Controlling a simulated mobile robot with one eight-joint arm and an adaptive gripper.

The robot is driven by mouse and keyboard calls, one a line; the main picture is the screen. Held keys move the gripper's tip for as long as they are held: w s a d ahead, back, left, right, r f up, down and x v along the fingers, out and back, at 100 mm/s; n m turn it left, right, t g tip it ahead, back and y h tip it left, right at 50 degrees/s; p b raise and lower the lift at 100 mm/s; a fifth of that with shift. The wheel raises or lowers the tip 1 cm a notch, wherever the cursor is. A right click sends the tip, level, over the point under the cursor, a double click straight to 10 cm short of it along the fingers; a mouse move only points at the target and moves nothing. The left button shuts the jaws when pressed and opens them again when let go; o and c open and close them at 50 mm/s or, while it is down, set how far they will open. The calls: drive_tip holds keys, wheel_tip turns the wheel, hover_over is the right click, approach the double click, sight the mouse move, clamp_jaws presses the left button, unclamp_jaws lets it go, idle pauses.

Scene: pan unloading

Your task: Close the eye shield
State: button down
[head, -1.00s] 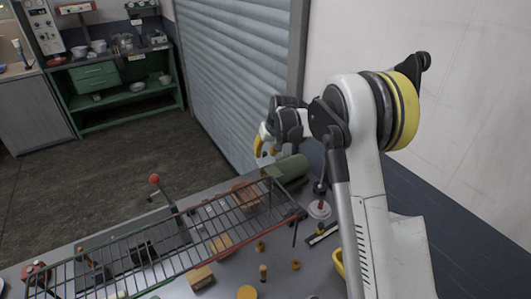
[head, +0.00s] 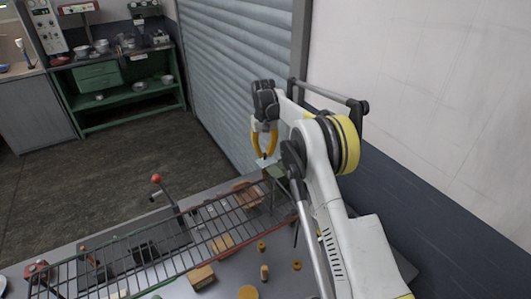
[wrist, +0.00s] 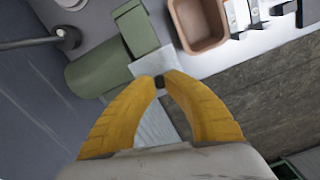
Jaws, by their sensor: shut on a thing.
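The green machine (wrist: 105,60) lies at the upper left of the wrist view, with a rounded body and a block-like part. The eye shield (wrist: 152,61) looks like a pale, partly see-through plate beside that block. My gripper (wrist: 160,82) has its yellow fingers curved together, the tips meeting at the plate's lower edge, shut on it. The exact contact is hidden by the fingertips. In the head view my gripper (head: 265,157) points down just above the green machine (head: 275,172), which is largely hidden by my arm.
A wire rack (head: 150,240) stretches along the bench to the left. A brown tray (wrist: 200,22) lies beside the machine. Wooden blocks (head: 202,277) and small yellow pieces lie on the bench. A roller shutter (head: 235,70) stands behind, with open floor (head: 90,190) at left.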

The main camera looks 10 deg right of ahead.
drive_tip(key=c, duration=1.4)
unclamp_jaws()
drive_tip(key=shift+w, duration=0.1)
drive_tip(key=shift+o, duration=0.2)
wheel_tip(320, 180, up, 12)
drive_tip(key=shift+w, duration=0.15)
